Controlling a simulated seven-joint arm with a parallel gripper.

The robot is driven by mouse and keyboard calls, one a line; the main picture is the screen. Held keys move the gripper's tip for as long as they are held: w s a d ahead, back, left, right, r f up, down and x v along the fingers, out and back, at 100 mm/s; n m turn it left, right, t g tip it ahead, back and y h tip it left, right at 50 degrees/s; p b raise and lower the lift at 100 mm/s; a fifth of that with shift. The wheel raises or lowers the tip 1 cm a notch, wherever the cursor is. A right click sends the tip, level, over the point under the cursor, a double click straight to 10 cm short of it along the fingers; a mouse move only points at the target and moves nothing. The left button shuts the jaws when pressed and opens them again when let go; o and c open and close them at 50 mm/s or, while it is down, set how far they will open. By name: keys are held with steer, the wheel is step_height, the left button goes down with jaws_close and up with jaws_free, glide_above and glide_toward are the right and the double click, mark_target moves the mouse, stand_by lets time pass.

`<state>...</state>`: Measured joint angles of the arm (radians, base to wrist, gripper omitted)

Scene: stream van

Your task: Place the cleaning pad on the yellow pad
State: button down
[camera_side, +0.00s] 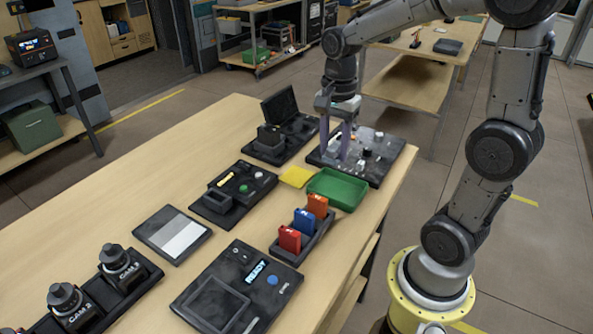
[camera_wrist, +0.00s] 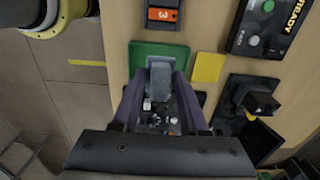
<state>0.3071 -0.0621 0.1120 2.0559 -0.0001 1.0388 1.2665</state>
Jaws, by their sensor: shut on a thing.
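The yellow pad (camera_side: 296,176) is a small flat square on the wooden table, to the left of the green tray. It also shows in the wrist view (camera_wrist: 208,67), right of my gripper. My gripper (camera_side: 335,142) points down over the dark board of small parts at the far right end of the table. In the wrist view, its purple fingers are shut on a small grey-blue block (camera_wrist: 159,77), which seems to be the cleaning pad. In the side view the held piece is hard to make out, and its height above the board is unclear.
The green tray (camera_side: 337,202) lies between the dark parts board (camera_side: 382,170) and a rack of red, blue and orange modules (camera_side: 304,222). A black button box (camera_side: 232,194) and a device with a raised screen (camera_side: 284,135) stand nearby.

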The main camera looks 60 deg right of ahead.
steer(key=w+d+f, duration=0.2)
steer(key=w+f, duration=0.2)
steer(key=w, duration=0.3)
glide_above(296, 176)
step_height(296, 176, down, 5)
steer(key=shift+d+f, duration=0.1)
steer(key=shift+f, duration=1.55)
steer(key=shift+f, duration=0.15)
steer(key=shift+c, duration=2.1)
jaws_free()
